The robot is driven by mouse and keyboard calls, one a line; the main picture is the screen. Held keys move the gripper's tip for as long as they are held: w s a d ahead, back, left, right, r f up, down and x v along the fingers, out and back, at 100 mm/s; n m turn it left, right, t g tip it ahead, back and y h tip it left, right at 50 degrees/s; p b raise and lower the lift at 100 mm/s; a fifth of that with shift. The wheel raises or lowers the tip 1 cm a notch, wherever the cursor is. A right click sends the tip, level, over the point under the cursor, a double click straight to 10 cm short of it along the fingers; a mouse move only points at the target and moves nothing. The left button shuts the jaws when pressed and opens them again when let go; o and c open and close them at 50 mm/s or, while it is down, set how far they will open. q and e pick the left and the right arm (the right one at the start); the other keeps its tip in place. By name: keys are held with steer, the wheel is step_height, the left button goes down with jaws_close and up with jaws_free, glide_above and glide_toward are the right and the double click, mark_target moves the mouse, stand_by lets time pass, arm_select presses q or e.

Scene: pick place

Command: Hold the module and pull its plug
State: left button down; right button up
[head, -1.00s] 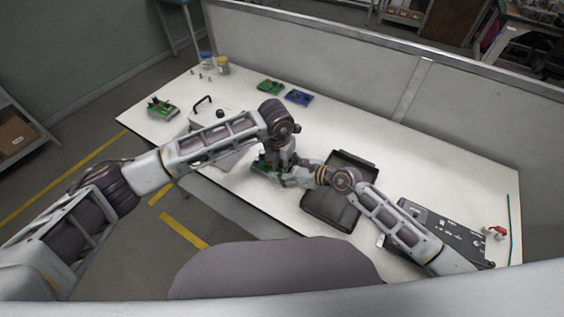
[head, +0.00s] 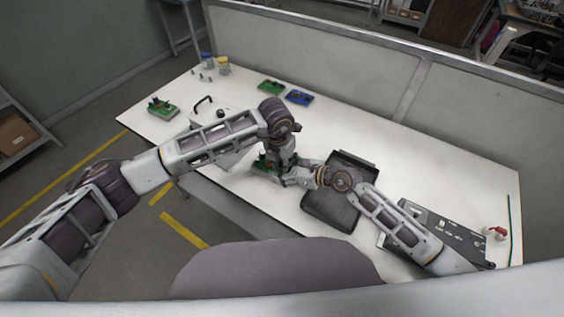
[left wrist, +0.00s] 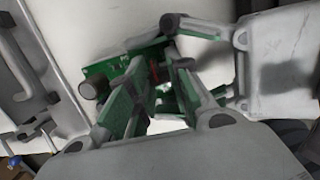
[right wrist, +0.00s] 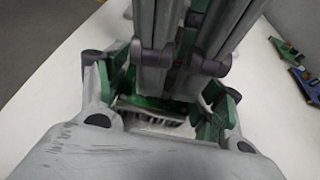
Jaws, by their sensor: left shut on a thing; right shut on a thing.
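The module, a green circuit board (head: 262,164), lies on the table at the front middle of the head view. In the left wrist view the board (left wrist: 118,62) carries a round dark part near its left end. My left gripper (head: 283,170) reaches down from above and is shut at the board; its fingertips (left wrist: 152,62) show there. My right gripper (head: 287,178) comes in low from the right and is shut close beside the left one.
A black open tray (head: 331,214) stands just right of the grippers, under my right arm. A dark grey panel unit (head: 449,233) is at the right. Another green board (head: 163,108) lies at the left, with a green board (head: 271,87) and a blue board (head: 299,97) behind.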

arm_select(q)
steer(key=shift+f, duration=0.1)
arm_select(e)
steer(key=shift+d+f, duration=0.1)
steer(key=shift+f, duration=0.05)
arm_select(q)
steer(key=shift+r, duration=1.2)
stand_by(0.5)
steer(key=shift+r, duration=1.9)
arm_select(e)
steer(key=o, duration=1.5)
steer(key=shift+s+r, duration=0.1)
steer(key=shift+r, duration=0.1)
steer(key=shift+v, duration=5.9)
